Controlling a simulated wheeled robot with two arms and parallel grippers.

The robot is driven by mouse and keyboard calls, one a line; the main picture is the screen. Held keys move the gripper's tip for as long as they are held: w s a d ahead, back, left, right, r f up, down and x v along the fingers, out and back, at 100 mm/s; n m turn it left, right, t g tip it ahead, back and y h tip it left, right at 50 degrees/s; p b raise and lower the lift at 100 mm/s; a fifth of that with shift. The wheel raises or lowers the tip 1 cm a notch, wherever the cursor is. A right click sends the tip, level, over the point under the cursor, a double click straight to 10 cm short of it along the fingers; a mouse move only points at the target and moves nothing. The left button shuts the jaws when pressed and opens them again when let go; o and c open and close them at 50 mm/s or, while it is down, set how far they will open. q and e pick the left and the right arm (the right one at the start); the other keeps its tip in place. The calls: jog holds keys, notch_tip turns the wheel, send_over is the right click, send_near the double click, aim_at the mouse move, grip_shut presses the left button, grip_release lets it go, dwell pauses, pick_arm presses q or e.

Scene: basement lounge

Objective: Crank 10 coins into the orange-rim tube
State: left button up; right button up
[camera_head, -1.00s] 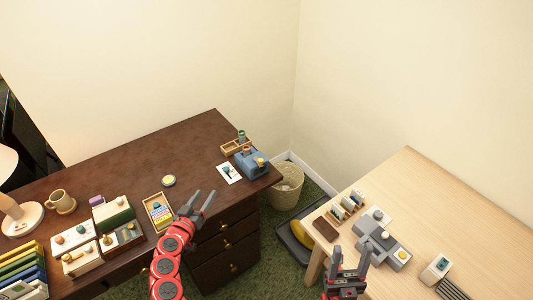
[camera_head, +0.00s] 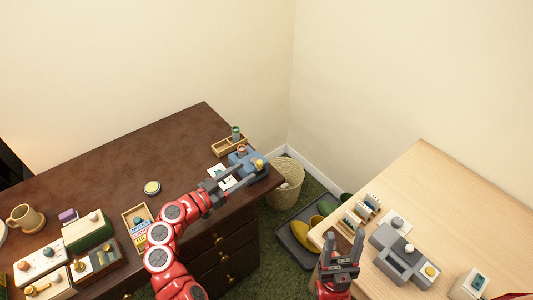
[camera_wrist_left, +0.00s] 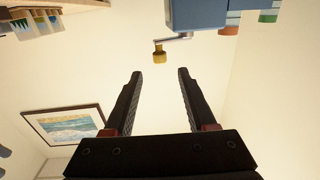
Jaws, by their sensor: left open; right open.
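The blue coin device (camera_head: 252,157) stands at the right end of the dark desk. Its crank has a yellow knob (camera_head: 260,164); the knob (camera_wrist_left: 160,54) also shows in the left wrist view, beside the blue body (camera_wrist_left: 195,14). An orange-rim tube (camera_head: 241,150) stands at the device, and its orange rim (camera_wrist_left: 230,24) shows in the wrist view. A green-rim tube (camera_head: 236,132) stands behind it, by a wooden tray (camera_head: 226,149). My left gripper (camera_head: 239,178) is open and empty, just short of the knob. My right gripper (camera_head: 345,239) is open and empty by the light table.
A wastebasket (camera_head: 286,181) stands between the tables. Grey devices (camera_head: 400,255) sit on the light table.

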pick_arm(q)
jog(key=p+x, duration=0.1)
jog(key=x, duration=0.9)
jog(key=shift+p, duration=0.4)
jog(key=shift+w, duration=0.15)
grip_shut()
